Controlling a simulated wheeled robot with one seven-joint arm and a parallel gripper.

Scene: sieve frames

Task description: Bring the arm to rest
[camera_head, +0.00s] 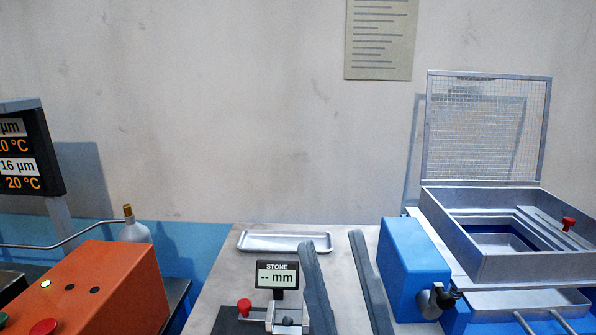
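My gripper (332,243) shows at the bottom centre as two long grey fingers that point away from me. The fingers stand clearly apart, and nothing shows between them but the pale bench top. The rest of the gripper and my arm lie below the picture's edge. The left finger overlaps the right end of a shallow metal tray (262,243) in the picture; I cannot tell how high the fingers are above the bench.
A gauge display (277,274) reading "STONE -- mm" stands left of the fingers, with a red knob (244,307). A blue box (413,262) and a sieve frame (481,265) with raised mesh lid (485,130) stand right. An orange control box (100,285) stands left.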

